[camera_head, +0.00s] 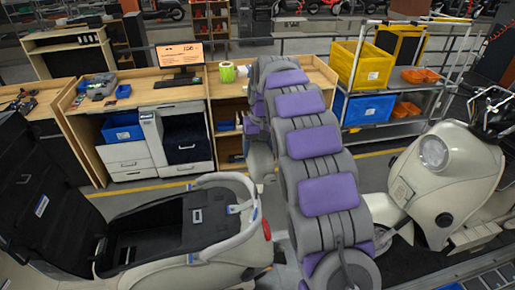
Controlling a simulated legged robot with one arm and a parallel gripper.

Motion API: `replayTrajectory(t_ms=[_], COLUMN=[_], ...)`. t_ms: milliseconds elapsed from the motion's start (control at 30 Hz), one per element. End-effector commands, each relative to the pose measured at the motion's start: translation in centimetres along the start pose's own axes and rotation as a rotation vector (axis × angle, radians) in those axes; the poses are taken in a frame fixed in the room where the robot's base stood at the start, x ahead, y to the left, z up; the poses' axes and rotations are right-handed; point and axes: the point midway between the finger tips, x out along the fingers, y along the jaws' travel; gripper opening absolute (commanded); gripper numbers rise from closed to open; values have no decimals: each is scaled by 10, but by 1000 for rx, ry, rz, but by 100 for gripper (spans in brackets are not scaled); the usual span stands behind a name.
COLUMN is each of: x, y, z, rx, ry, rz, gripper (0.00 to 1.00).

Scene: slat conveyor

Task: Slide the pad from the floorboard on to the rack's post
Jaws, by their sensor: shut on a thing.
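I cannot make out the pad in the head view. My own grey and purple arm runs up the middle, bends over at the top and hangs down on its far side. My gripper's fingers are hidden behind the arm, so what they hold does not show. A wheeled metal rack (376,148) stands at the back right with pale upright posts. I cannot tell which post the task means. Cream scooters stand left and right of my arm. The floorboard is not clearly visible on either one.
The left scooter (185,262) has its black seat (40,200) raised over an open compartment. The rack carries a yellow bin (362,66), a blue bin (366,108) and orange trays. Wooden workbenches (137,88) with drawers stand behind.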

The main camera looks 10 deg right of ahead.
Motion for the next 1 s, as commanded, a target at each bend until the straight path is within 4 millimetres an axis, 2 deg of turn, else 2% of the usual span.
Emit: replayTrajectory(t_ms=[1000], x=[26], y=[0], z=[-1], rx=[0], ry=[3], rz=[0], gripper=[28])
